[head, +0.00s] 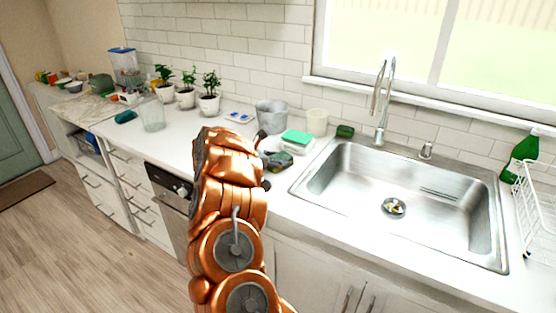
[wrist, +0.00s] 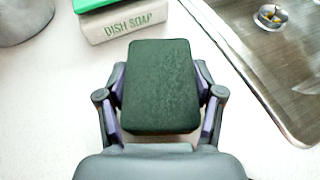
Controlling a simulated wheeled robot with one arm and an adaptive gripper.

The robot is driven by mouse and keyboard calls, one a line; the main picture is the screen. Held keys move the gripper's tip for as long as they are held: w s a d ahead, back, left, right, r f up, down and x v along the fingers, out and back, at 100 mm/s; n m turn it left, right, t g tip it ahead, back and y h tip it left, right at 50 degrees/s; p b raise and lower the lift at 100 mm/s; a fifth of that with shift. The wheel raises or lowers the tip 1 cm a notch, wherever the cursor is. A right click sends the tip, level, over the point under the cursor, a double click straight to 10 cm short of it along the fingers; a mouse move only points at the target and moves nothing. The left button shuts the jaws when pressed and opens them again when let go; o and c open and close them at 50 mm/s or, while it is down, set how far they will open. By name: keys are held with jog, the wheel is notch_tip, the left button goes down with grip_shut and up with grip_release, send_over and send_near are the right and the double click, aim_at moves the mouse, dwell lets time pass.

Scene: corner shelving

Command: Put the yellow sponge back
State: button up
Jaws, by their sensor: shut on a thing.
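My gripper (wrist: 161,98) is shut on a dark green rectangular sponge (wrist: 160,75), its fingers on the left and right sides. Only its dark green upper face shows; no yellow is visible. In the head view my gripper (head: 277,160) is over the counter left of the sink, partly hidden by my copper arm. A white dish soap holder (wrist: 126,24) with a bright green top stands just beyond the held sponge; it also shows in the head view (head: 297,147). Another small dark green block (head: 345,131) lies behind the sink's back left edge.
A steel sink (head: 400,190) with a tall faucet (head: 382,100) is to the right. A grey metal bucket (head: 271,117) and a cream cup (head: 316,119) stand behind the soap holder. Potted plants (head: 209,95) and a clear glass (head: 152,115) are farther left. A white rack (head: 535,205) is far right.

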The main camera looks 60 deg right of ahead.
jog(key=shift+f, duration=0.15)
jog(key=o, duration=0.9)
jog(key=shift+r, duration=0.25)
jog(key=shift+w+a, duration=0.15)
jog(key=shift+a, duration=0.15)
jog(key=b+v, duration=0.4)
jog(key=v, duration=0.7)
jog(key=shift+a+r, duration=0.15)
